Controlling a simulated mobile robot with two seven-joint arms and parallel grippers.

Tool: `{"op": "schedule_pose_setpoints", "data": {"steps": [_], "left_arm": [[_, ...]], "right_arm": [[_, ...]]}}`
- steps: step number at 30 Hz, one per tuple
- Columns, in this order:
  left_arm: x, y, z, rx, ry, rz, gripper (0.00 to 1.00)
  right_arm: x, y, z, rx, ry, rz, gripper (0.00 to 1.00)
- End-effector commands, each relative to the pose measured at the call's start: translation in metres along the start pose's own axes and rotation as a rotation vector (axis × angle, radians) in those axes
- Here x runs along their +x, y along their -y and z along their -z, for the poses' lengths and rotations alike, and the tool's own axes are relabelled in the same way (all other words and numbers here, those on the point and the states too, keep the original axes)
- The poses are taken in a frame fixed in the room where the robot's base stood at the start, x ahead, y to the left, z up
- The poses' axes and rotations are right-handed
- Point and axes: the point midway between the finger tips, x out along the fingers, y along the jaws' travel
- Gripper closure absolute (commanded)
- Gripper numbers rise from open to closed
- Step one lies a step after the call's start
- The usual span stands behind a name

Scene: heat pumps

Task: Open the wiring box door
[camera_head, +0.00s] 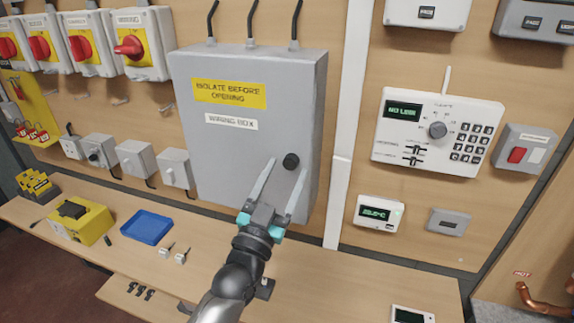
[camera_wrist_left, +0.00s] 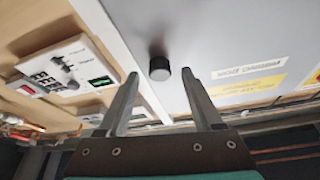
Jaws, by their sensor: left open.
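The wiring box (camera_head: 245,152) is a grey metal cabinet on the wooden wall, with a yellow "ISOLATE BEFORE OPENING" label and a white "WIRING BOX" label. Its door looks shut. A round black knob (camera_head: 291,161) sits on the right side of the door. My left gripper (camera_head: 286,176) is open in front of the door, its fingers pointing up on either side of the knob in the head view. In the left wrist view the knob (camera_wrist_left: 159,69) shows between the fingertips (camera_wrist_left: 160,74), slightly beyond them. No contact is visible. My right gripper is not in view.
Red-and-yellow isolator switches (camera_head: 130,46) are at the upper left. A thermostat panel with a keypad (camera_head: 438,132) is on the right. A wooden bench (camera_head: 300,275) below holds a blue tray (camera_head: 147,228) and a yellow device (camera_head: 82,222). White trunking (camera_head: 345,150) runs beside the box.

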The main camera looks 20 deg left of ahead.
Motion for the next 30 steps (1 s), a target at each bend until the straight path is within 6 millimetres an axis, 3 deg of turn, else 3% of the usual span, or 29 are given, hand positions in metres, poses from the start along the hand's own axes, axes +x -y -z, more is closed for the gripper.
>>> {"op": "schedule_pose_setpoints", "data": {"steps": [6,15,30], "left_arm": [[0.0139,0.0,0.0003,0.0,0.0,0.0,0.33],[0.0149,-0.0001,-0.0001,0.0,0.0,0.0,0.33],[0.0146,0.0,0.0,0.0,0.0,0.0,0.89]], "right_arm": [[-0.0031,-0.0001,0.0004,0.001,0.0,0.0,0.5],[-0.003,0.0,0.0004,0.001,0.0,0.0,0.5],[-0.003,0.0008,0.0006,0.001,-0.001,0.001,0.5]]}}
